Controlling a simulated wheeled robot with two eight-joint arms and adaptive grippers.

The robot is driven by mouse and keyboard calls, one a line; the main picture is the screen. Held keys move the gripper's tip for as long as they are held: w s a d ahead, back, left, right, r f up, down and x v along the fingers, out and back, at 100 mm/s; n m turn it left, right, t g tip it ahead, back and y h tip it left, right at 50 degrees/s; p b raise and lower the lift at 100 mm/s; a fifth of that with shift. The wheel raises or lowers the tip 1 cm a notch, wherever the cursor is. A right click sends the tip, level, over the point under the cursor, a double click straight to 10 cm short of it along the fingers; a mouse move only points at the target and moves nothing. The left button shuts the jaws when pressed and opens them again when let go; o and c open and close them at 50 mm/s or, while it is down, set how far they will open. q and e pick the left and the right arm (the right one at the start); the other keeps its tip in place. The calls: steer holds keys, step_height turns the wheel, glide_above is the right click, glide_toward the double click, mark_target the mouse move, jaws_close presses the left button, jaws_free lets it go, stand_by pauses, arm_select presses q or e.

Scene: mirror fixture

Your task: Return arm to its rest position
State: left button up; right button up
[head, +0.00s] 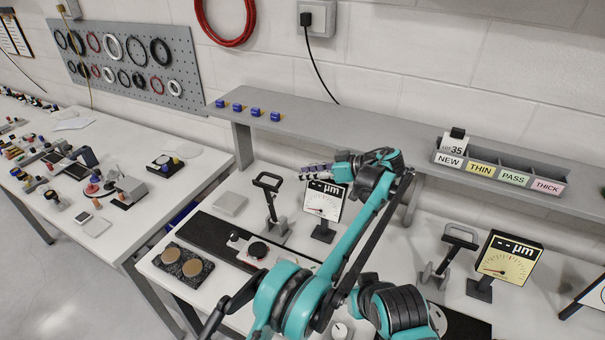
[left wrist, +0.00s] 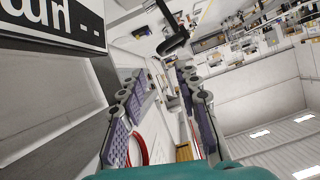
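My left arm, teal and black, reaches up across the bench in the head view. Its left gripper (head: 312,170) is beside the top of a white dial gauge display (head: 322,201), below the grey shelf. In the left wrist view the left gripper (left wrist: 160,88) shows two fingers with purple pads, spread apart with nothing held between them. Whether it touches the display cannot be told. The display's dark label (left wrist: 50,22) shows close by at the upper left of the wrist view. My right gripper is not in view.
A grey shelf (head: 345,122) carries several blue blocks and a labelled bin row (head: 500,170). Lever stands (head: 271,208) and a yellow-faced gauge (head: 505,262) stand on the bench. A dark tray (head: 183,268) holds two brown discs. Another cluttered table is at left.

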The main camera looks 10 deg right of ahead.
arm_select(q)
steer(key=s+a+m+g+h+b, duration=0.1)
steer(key=s+a+m+h+b, duration=0.15)
steer(key=a, duration=0.65)
steer(key=s+a+m+g+h+b, duration=0.1)
steer(key=s+a+m+h+b, duration=0.15)
steer(key=a, duration=0.75)
steer(key=s+a+f+m+h+b, duration=0.2)
steer(key=s+a+f, duration=0.2)
steer(key=s+a, duration=0.7)
arm_select(e)
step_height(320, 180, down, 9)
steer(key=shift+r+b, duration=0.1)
steer(key=shift+b, duration=0.85)
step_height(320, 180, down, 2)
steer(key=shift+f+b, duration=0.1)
steer(key=shift+b, duration=0.9)
arm_select(q)
steer(key=s+f+m+t+h, duration=0.1)
steer(key=s+f+h, duration=0.1)
steer(key=s+f, duration=0.5)
steer(key=s+a+f+m+t+h, duration=0.1)
steer(key=s+f+h, duration=0.1)
steer(key=s+f, duration=0.5)
steer(key=s, duration=0.4)
steer(key=shift+s+a, duration=0.2)
